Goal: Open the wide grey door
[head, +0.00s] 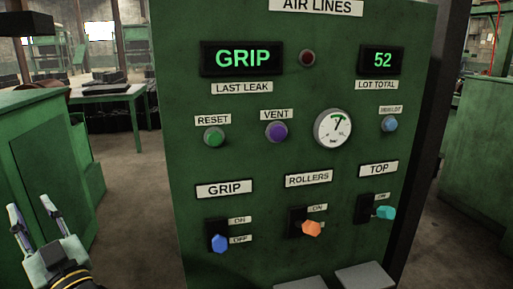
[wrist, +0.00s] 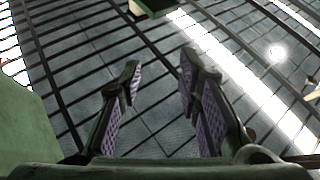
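No wide grey door can be made out in either view. My gripper (head: 30,206) is at the lower left of the head view, left of the green AIR LINES panel (head: 330,20) and apart from it. It also shows in the wrist view (wrist: 161,66), where its two fingers are spread with nothing between them. Behind the fingers is a dark surface with lines and bright streaks. Two grey plates (head: 365,277) are cut off by the bottom edge, below the panel's switches; I cannot tell what they belong to.
The panel carries a GRIP display (head: 242,58), a gauge (head: 333,127), buttons, and blue (head: 220,243), orange (head: 311,229) and teal (head: 386,213) switch handles. A green cabinet (head: 45,150) stands at left, a table (head: 115,93) behind. Floor (head: 135,215) shows between cabinet and panel.

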